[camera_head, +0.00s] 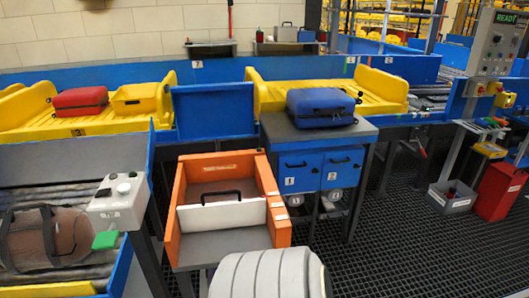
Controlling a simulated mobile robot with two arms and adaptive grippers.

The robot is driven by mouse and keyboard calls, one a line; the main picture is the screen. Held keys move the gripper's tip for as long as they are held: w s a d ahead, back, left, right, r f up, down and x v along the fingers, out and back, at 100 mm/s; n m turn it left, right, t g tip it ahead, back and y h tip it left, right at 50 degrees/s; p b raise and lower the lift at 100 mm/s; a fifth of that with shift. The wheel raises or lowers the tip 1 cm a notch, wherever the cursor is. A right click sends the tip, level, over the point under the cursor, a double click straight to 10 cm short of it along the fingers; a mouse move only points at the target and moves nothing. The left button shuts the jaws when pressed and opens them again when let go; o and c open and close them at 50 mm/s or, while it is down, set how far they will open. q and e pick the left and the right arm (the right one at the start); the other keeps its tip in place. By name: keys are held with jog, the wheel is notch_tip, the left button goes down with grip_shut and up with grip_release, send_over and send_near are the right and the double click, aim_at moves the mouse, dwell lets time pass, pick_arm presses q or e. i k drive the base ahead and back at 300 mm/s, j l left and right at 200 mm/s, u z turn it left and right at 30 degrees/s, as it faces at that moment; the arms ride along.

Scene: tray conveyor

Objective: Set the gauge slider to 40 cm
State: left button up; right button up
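The gauge is an orange open-topped frame (173,225) at the middle bottom of the head view. A white upright slider panel (222,216) stands across its inside, with a black handle on its top edge. Grey floor shows in front of the panel and behind it. Small marks show on the right orange wall near the panel's right end, too small to read, so I cannot tell the set value. Neither of my grippers is in view.
A pale grey ribbed shape covers the gauge's near right side; I cannot tell what it is. A white control box (119,202) with a green button stands left. A blue suitcase (321,107) lies behind, a red one (80,101) in a yellow tray.

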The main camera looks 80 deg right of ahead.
aim_at(203, 217)
jog(key=z, duration=2.3)
